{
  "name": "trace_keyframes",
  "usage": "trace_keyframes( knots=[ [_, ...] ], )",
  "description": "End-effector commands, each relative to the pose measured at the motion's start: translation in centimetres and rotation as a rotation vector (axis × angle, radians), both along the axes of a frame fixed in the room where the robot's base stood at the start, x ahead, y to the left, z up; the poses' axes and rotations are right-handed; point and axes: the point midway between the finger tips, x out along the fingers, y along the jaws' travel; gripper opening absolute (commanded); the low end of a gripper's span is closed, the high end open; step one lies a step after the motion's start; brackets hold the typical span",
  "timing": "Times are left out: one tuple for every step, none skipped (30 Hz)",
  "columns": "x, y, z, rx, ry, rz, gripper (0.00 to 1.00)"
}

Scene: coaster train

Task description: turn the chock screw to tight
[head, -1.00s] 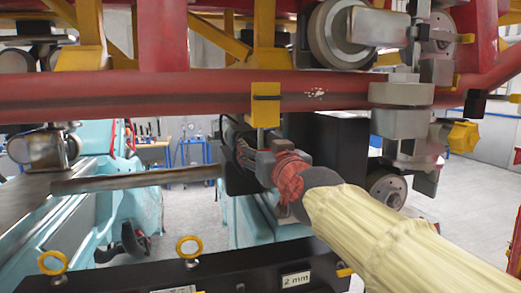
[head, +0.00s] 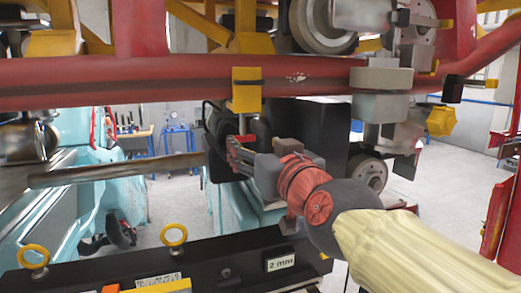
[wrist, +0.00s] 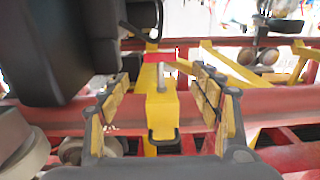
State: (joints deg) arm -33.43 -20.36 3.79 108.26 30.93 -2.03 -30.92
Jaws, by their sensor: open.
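Contact with the screw cannot be told.
The red rail tube (head: 130,88) crosses above my gripper. Wheels and a grey bracket (head: 385,80) with a yellow knob (head: 440,121) stand to the right. A black beam labelled 2 mm (head: 235,272) lies below. A grey bar (head: 115,170) extends at left.

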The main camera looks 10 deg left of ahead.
Motion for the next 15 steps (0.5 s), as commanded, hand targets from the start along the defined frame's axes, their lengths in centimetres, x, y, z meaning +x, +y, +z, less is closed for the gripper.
trace_keyframes(
  knots=[
    [-0.4,-0.2,0.0,0.001,0.001,0.0,0.64],
    [-0.6,-0.4,0.0,0.001,0.001,0.0,0.64],
    [-0.9,-0.6,0.0,0.001,0.001,0.0,0.64],
    [-1.0,-0.7,0.0,0.001,0.001,0.0,0.64],
    [-1.2,-0.8,0.1,0.0,0.0,0.0,0.64],
    [-1.4,-0.9,0.0,0.0,0.001,0.001,0.64],
    [-1.5,-1.0,0.0,0.001,0.001,0.001,0.64],
    [-1.6,-1.0,0.0,0.001,-0.001,0.001,0.64],
    [-1.7,-1.1,0.0,0.0,0.0,0.001,0.64],
    [-1.8,-1.1,0.0,0.0,0.0,0.001,0.64],
    [-1.8,-1.1,-0.1,0.0,0.0,0.001,0.64],
    [-1.8,-1.2,0.0,0.0,0.0,0.001,0.64],
    [-1.9,-1.2,0.0,0.0,0.0,0.001,0.64],
    [-1.9,-1.2,0.0,0.0,0.0,0.001,0.64],
    [-1.9,-1.2,0.0,0.0,0.0,0.001,0.64]
  ],
)
